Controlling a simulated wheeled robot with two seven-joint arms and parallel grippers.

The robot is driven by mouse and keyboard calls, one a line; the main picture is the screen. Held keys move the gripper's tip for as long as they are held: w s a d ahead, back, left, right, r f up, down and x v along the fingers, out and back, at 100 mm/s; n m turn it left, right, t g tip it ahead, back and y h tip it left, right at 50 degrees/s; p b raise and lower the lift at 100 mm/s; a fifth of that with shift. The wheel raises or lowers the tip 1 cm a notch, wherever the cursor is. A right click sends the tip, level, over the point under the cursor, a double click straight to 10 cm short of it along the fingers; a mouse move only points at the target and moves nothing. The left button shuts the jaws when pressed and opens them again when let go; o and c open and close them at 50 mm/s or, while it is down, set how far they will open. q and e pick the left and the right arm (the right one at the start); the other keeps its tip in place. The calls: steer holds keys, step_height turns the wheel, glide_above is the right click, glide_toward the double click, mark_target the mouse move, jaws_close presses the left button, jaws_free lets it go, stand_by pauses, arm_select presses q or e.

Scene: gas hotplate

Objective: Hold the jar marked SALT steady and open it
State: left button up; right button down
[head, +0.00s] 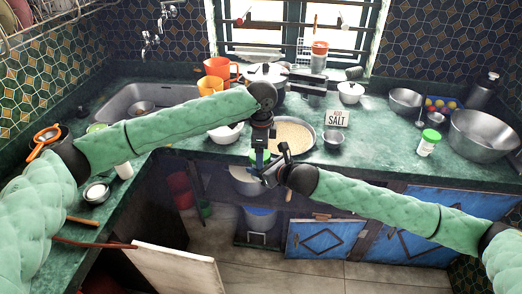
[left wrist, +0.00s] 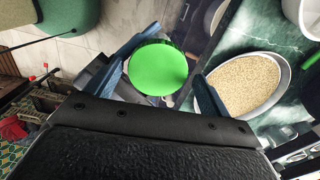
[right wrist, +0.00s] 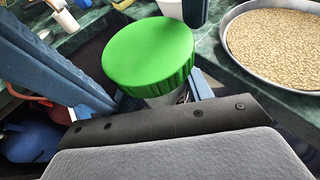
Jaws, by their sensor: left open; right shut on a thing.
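A jar with a ribbed green lid is held in front of the counter edge; its lid (right wrist: 148,52) and part of its clear body (right wrist: 165,100) show in the right wrist view. My right gripper (head: 270,176) is shut on the jar's body below the lid. My left gripper (head: 259,158) is open above the jar, pointing down. In the left wrist view the lid (left wrist: 158,68) lies between the spread fingers; I cannot tell whether they touch it. No label shows on the held jar. A small card reading SALT (head: 337,118) stands on the counter.
A wide pan of grain (head: 293,135) sits just behind the grippers, with a small metal bowl (head: 333,138) to its right. Another green-lidded jar (head: 428,145) stands farther right, near a large steel bowl (head: 485,132). The sink (head: 150,98) is at the left.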

arm_select(q)
steer(key=shift+r, duration=2.35)
steer(key=shift+c, duration=0.4)
steer(key=shift+t, duration=0.5)
steer(key=r, duration=0.1)
steer(key=w+r, duration=0.1)
steer(key=a+r, duration=0.1)
steer(key=r, duration=0.1)
steer(key=shift+w, duration=0.4)
steer(key=m, duration=0.1)
steer(key=s+m, duration=0.1)
steer(key=m, duration=0.1)
steer(key=shift+s+f+g, duration=0.25)
steer(key=shift+f+g, duration=0.05)
steer(key=shift+g, duration=0.1)
steer(key=shift+s+d+f+m, duration=0.1)
steer(key=shift+d+m, duration=0.1)
steer(key=shift+m, duration=0.35)
steer(key=shift+s+d+m, duration=0.1)
steer(key=shift+d+m, duration=0.05)
steer(key=shift+m, duration=0.4)
steer(key=shift+f, duration=3.95)
